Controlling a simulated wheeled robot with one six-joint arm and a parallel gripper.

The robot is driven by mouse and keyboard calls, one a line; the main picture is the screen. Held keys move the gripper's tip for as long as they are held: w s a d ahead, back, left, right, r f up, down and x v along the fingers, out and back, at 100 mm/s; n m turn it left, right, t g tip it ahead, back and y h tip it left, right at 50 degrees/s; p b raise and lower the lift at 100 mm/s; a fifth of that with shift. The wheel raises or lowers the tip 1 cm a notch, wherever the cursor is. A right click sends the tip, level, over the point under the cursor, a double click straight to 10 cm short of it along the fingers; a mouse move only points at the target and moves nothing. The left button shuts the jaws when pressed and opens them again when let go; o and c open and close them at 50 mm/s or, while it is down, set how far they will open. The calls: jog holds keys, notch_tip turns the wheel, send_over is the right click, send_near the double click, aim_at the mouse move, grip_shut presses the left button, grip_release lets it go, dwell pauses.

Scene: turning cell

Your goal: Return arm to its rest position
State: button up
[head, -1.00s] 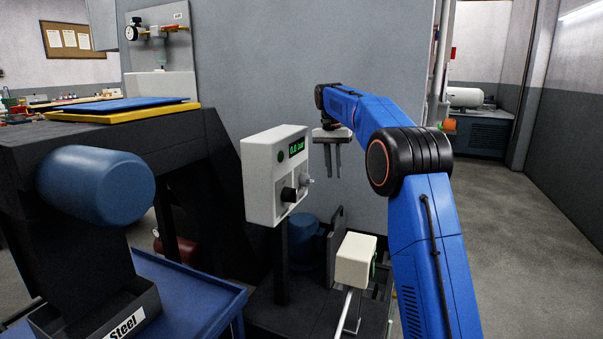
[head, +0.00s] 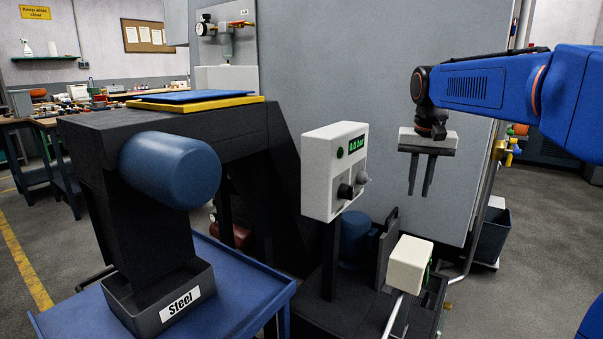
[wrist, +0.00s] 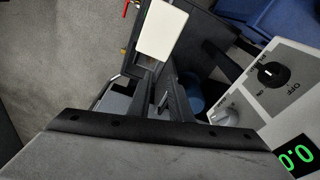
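My blue arm (head: 480,85) reaches in from the right in the head view, with its forearm about level. My gripper (head: 418,195) hangs from its end with the fingers pointing down. The two fingers are apart with a narrow gap, and nothing is between them. It is in the air, right of a white control box (head: 322,190) and above a small cream box (head: 410,262). In the wrist view the finger tips are hard to make out against the dark parts below. No marked rest position shows.
The control box carries a green display and knobs; its display (wrist: 296,158) also shows in the wrist view. A grey cabinet wall (head: 345,75) is behind. Floor at far right is open.

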jog(key=s+f+n+t, duration=0.1)
jog(key=s+f, duration=0.5)
jog(key=s, duration=0.4)
jog(key=s+f+n+t, duration=0.1)
jog(key=s+f, duration=0.5)
jog(key=s, duration=0.5)
jog(key=s+a+f+n+t, duration=0.1)
jog(key=s+f, duration=0.5)
jog(key=s, duration=0.5)
jog(key=shift+s+f+n+y, duration=0.25)
jog(key=shift+f+n+y, duration=0.05)
jog(key=shift+n, duration=0.1)
